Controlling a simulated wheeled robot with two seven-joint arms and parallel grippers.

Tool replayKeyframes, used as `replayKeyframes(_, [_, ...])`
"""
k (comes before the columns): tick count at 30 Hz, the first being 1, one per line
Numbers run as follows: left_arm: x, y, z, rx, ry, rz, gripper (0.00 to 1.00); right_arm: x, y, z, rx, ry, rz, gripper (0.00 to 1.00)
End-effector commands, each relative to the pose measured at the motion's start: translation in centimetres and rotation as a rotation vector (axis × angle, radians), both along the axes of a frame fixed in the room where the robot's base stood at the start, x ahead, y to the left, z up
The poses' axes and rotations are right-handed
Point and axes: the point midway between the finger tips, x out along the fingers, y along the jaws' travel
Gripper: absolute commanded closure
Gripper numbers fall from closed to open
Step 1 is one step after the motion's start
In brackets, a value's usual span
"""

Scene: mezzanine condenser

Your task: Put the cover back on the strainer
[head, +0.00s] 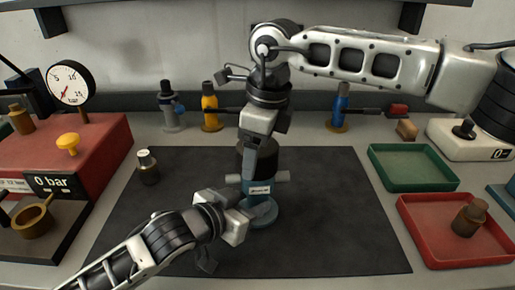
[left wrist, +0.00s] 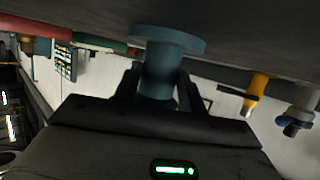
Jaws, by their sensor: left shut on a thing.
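The strainer (head: 262,211) stands upright on the dark mat, with a blue body, round foot, grey side ports and a white label. My left gripper (head: 246,208) is shut on its lower body, just above the foot. In the left wrist view the blue body (left wrist: 160,72) sits between the fingers (left wrist: 157,88). My right gripper (head: 256,158) points down over the strainer, in front of a dark cylindrical part (head: 243,160) at its top, which may be the cover. I cannot tell whether this part is seated or whether the right fingers hold it.
A small dark bottle (head: 148,167) stands at the mat's left. A green tray (head: 412,168) is empty; a red tray (head: 445,232) holds a brown plug (head: 469,217). A red gauge unit (head: 95,150) stands left. Grey, yellow and blue tools line the back. The mat's right side is clear.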

Motion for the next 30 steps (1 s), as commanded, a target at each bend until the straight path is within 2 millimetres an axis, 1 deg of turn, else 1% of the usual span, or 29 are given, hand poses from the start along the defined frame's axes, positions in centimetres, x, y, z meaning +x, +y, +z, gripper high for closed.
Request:
replayKeyframes(1, [-0.11,-0.02,-0.2,0.004,0.004,-0.001,1.0,-0.03,0.01,0.07,0.0,-0.001,-0.108,0.55])
replayKeyframes(8, [-0.12,-0.03,-0.21,0.004,0.004,-0.001,1.0,0.01,0.04,0.03,-0.001,-0.003,-0.662,0.55])
replayKeyframes(17, [-0.13,-0.04,-0.21,0.005,0.004,-0.003,1.0,0.06,0.04,-0.01,-0.002,-0.005,-1.431,0.55])
replayKeyframes(30, [-0.15,-0.05,-0.23,0.005,0.003,-0.003,1.0,0.14,-0.1,-0.05,0.0,-0.004,-2.639,0.55])
